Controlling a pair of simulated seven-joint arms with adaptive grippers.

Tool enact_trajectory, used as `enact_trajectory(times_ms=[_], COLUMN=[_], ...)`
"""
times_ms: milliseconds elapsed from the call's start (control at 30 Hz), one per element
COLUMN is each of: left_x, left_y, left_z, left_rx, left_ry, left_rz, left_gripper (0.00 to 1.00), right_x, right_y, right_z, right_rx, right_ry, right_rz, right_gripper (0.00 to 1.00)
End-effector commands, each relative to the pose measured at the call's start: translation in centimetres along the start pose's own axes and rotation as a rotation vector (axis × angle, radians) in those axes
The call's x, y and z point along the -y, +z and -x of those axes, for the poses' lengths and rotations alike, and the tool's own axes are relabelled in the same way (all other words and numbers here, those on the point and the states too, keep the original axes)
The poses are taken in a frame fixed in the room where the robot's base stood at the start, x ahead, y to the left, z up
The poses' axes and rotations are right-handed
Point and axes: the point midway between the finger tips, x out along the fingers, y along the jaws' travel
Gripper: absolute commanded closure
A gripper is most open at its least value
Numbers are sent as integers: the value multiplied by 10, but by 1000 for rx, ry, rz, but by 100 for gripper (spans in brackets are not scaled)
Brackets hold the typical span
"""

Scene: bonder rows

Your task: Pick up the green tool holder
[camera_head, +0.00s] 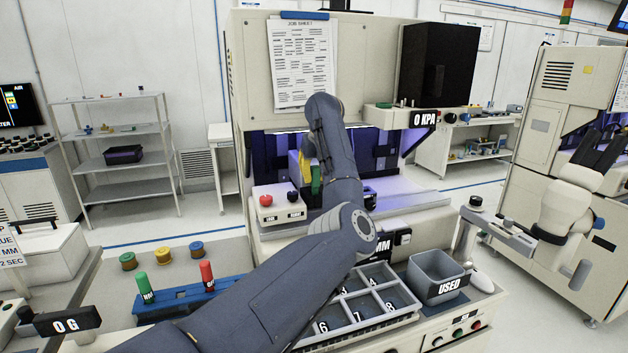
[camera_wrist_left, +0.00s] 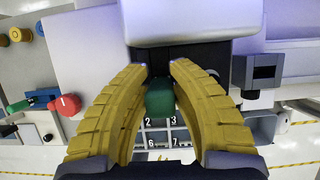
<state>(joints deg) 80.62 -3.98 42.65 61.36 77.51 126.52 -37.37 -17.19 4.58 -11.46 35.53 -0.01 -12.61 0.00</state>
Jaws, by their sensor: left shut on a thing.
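My left gripper (camera_head: 314,168) is in front of the middle machine, below the job sheet. In the left wrist view its two yellow fingers (camera_wrist_left: 160,68) are closed in around a green tool holder (camera_wrist_left: 160,97). That green holder also shows as a small upright piece (camera_head: 316,180) beside the yellow finger in the head view. My arm hides part of this area. A second green holder (camera_head: 146,288) stands in the blue rack (camera_head: 180,302) at lower left, beside a red one (camera_head: 207,276). My right gripper is not in view.
A box with a red knob (camera_head: 266,200) and a dark knob is close to the left of the gripper. A numbered compartment tray (camera_head: 365,292) lies partly under my arm. A grey bin marked USED (camera_head: 438,277) stands to its right.

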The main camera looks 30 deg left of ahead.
Motion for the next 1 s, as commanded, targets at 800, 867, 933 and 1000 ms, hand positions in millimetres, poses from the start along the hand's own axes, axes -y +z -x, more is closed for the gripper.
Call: enact_trajectory(times_ms=[800,867,933,1000], left_x=[0,-1,0,0], left_y=[61,64,66,68], left_z=[146,153,158,164], left_rx=[2,2,1,1], left_ry=[-3,-2,-2,-2], left_rz=[-1,-1,-1,0], left_gripper=[100,100,100,100], right_x=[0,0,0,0], right_y=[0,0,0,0], right_z=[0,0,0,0], right_rx=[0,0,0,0], right_ry=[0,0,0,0], right_rz=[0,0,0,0], right_gripper=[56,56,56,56])
